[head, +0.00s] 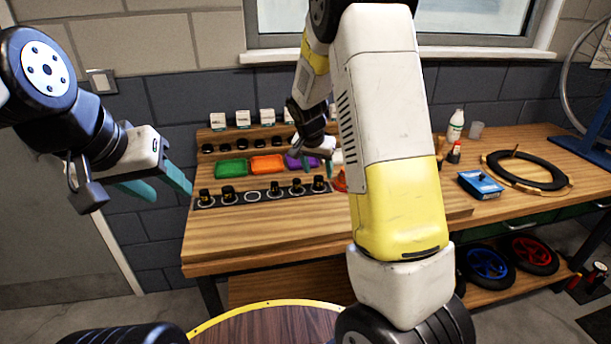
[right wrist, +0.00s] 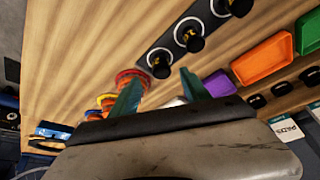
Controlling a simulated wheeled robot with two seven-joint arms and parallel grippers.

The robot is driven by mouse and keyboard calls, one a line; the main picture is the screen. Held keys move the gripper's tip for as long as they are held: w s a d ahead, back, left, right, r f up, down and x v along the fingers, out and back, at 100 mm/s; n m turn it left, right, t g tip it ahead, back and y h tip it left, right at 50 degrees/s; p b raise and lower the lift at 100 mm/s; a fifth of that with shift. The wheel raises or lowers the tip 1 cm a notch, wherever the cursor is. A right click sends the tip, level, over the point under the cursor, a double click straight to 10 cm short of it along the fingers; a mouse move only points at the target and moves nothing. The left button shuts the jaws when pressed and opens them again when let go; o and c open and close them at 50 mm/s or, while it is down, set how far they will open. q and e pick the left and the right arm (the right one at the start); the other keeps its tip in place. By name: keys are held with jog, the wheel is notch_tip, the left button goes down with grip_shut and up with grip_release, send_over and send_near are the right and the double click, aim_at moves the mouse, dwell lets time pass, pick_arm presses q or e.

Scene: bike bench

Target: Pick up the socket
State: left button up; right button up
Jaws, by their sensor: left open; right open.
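Several black sockets with yellow markings stand upright in a row on a dark strip (head: 264,194) with white rings. My left gripper (head: 172,191) is open and empty, left of the bench.
Green (head: 231,168), orange (head: 267,164) and purple (head: 297,160) trays lie behind the row. Small black pieces stand on a step behind them. Red and orange round items (right wrist: 130,76) are near my right fingers. My right arm hides the bench's middle. The front left benchtop (head: 240,232) is clear.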

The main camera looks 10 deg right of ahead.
aim_at(318, 178)
jog(key=x, duration=0.5)
jog(key=shift+a+f, duration=0.1)
jog(key=shift+f, duration=0.25)
grip_shut()
